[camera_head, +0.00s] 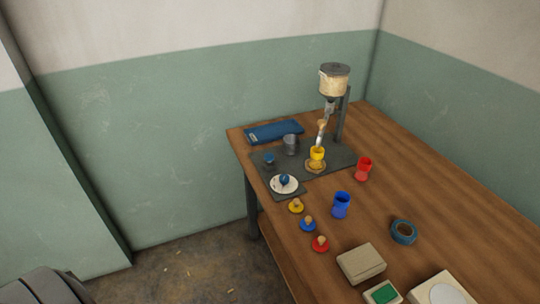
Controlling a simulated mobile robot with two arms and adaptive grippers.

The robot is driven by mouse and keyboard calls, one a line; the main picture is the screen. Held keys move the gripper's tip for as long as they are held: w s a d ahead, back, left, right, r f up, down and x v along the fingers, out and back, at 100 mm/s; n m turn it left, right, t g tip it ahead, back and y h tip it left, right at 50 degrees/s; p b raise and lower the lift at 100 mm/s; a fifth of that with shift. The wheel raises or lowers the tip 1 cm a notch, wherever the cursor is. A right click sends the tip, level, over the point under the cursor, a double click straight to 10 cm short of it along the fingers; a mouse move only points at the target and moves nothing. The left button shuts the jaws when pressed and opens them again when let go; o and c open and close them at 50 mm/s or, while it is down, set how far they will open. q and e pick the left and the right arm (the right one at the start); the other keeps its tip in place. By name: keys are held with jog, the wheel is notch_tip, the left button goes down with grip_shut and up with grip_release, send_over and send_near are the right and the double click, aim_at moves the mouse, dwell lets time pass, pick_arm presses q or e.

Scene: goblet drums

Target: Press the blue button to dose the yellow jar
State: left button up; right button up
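The yellow jar (317,154) stands upright on a round tan pad (315,167) under the nozzle of a dispenser (333,82). A rounded blue knob (284,180) sits on a white disc at the near left corner of the dispenser's dark base. A smaller blue piece (270,158) sits on the base behind it. I cannot tell for sure which of these two is the blue button. Neither of my grippers is in view. The inside of the yellow jar is too small to read.
A grey cup (291,145) stands on the dark base, with a blue case (274,132) behind. A red jar (363,168), a blue jar (341,205), several coloured lids (308,223), a tape roll (404,232) and boxes (361,264) are on the wooden table (440,210).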

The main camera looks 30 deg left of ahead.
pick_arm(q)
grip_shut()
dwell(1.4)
